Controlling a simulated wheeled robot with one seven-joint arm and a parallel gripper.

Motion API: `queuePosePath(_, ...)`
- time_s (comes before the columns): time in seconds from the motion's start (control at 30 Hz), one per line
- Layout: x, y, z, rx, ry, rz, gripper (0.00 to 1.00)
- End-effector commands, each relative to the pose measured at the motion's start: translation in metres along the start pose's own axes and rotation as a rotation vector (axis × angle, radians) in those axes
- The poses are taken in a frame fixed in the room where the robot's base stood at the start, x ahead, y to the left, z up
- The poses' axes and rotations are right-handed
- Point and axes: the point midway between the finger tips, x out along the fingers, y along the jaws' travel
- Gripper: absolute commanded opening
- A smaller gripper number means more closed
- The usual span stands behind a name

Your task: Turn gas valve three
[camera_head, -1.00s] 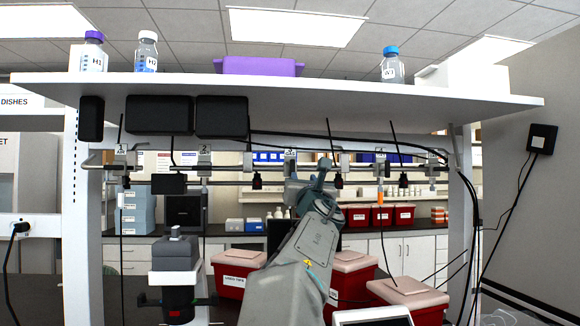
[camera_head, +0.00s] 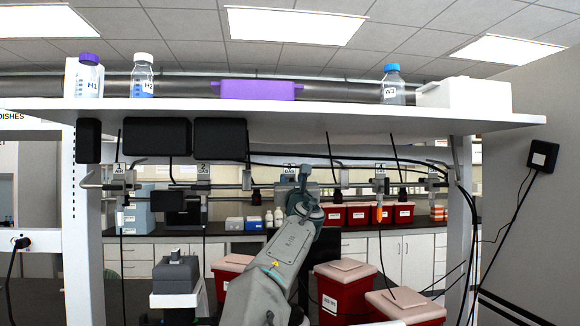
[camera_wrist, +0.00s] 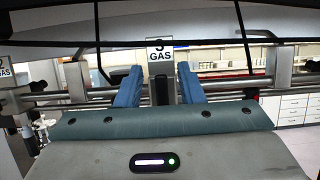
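Gas valve three carries a white label reading "3 GAS" (camera_wrist: 160,50), and its body (camera_wrist: 161,92) hangs below the label. In the wrist view my gripper (camera_wrist: 158,80) has its two blue fingers apart, one on each side of the valve, with gaps between. I cannot tell how deep the valve sits between them. In the head view the label (camera_head: 289,169) shows just above my gripper (camera_head: 299,182), which hides most of the valve.
Valves one (camera_head: 121,168) and two (camera_head: 203,169) are to the left along the metal rail, and another labelled valve (camera_head: 380,167) is to the right. Black cables hang around the rail. A white shelf (camera_head: 320,117) with bottles is above. Red bins (camera_head: 345,285) stand below.

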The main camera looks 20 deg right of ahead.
Motion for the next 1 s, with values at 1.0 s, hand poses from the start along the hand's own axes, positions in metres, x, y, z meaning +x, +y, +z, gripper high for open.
queuePosePath(1.0, 0.036, 0.0, -0.001, 0.003, 0.001, 0.0, 0.0)
